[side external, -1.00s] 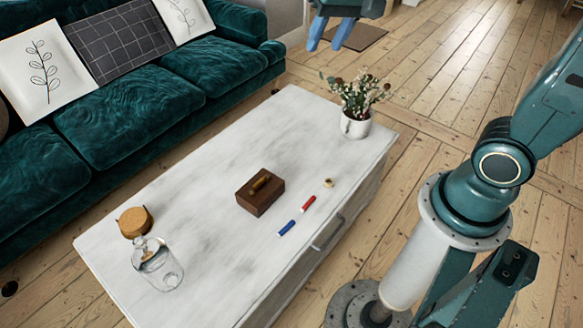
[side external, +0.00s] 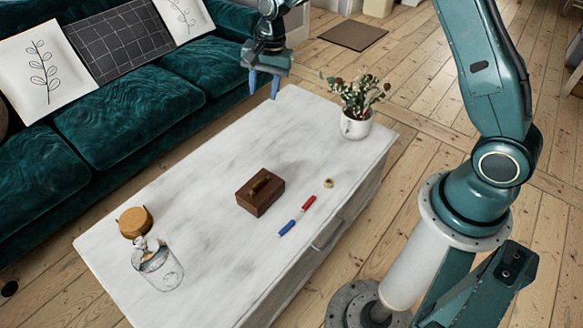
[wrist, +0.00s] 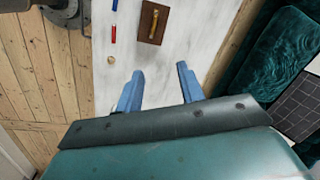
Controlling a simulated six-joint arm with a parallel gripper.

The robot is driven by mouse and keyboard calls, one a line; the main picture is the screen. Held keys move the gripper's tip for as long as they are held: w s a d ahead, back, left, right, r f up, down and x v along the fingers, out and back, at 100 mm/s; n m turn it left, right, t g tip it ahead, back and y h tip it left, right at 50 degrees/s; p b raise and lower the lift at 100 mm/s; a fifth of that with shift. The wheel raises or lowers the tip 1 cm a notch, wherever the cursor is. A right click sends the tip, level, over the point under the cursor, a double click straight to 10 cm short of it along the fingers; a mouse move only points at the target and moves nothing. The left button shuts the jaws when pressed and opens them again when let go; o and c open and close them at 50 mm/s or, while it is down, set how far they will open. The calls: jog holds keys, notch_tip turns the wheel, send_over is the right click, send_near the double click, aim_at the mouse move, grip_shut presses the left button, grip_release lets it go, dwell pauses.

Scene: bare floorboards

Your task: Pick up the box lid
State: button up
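A dark brown wooden box (side external: 260,196) stands on the white table, with its lid (side external: 262,183) on top and a brass-coloured handle along the lid. In the wrist view the lid (wrist: 151,24) shows from above with its handle (wrist: 153,23). My gripper (side external: 263,85) hangs above the far end of the table near the sofa, well away from the box. In the wrist view my gripper (wrist: 160,82) has two blue fingers spread apart with nothing between them.
The white table (side external: 200,185) also holds a flower mug (side external: 355,122), a red marker (side external: 309,202), a blue marker (side external: 287,228), a small tan ring (side external: 328,183), a glass jar (side external: 160,268) and round wooden coasters (side external: 135,221). A green sofa (side external: 130,110) stands behind.

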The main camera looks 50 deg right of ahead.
jog(key=w+f+m+g, duration=0.1)
jog(key=w+f+m, duration=0.2)
jog(key=f, duration=1.9)
jog(key=shift+w+f+m+g+y, duration=0.2)
jog(key=shift+f+m+g+y, duration=0.15)
jog(key=shift+m, duration=0.85)
jog(key=shift+d+f, duration=0.1)
jog(key=shift+f, duration=0.05)
send_over(260, 181)
jog(key=d, duration=0.1)
jog(key=shift+f, duration=4.15)
jog(key=shift+f, duration=0.15)
jog(key=shift+w+a+f, duration=0.1)
jog(key=shift+a+f, duration=0.15)
jog(key=shift+f, duration=0.95)
jog(key=shift+a+f, duration=0.2)
jog(key=shift+f, duration=1)
grip_shut()
